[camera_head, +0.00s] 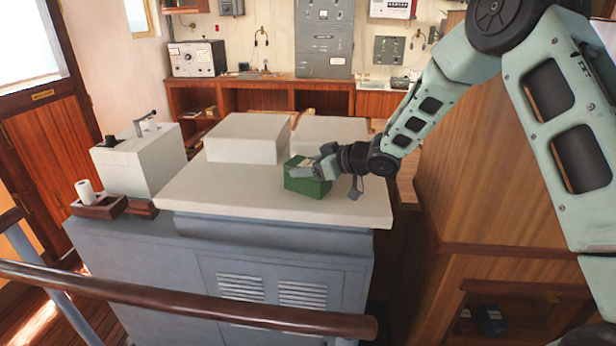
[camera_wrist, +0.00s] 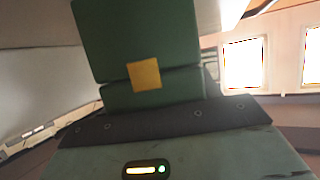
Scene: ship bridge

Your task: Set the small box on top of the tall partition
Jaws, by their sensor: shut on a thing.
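A small green box (camera_head: 307,187) is at the front right of the pale top of the grey console (camera_head: 270,208). I cannot tell whether it rests on that top or is just above it. My gripper (camera_head: 304,172) comes in from the right and is shut on the box, covering part of its upper side. In the wrist view, the green box (camera_wrist: 130,35) with a yellow square patch fills the upper middle; the fingertips are hidden there. A tall wood-panelled partition (camera_head: 465,160) stands right of the console, partly behind my arm; its top is mostly hidden.
Two pale raised blocks (camera_head: 247,138) sit behind the box on the console. A white lever unit (camera_head: 140,160) and a wooden tray (camera_head: 98,207) with a white cup are at the left. A brown handrail (camera_head: 180,300) crosses the front. A wooden desk (camera_head: 280,97) lines the back wall.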

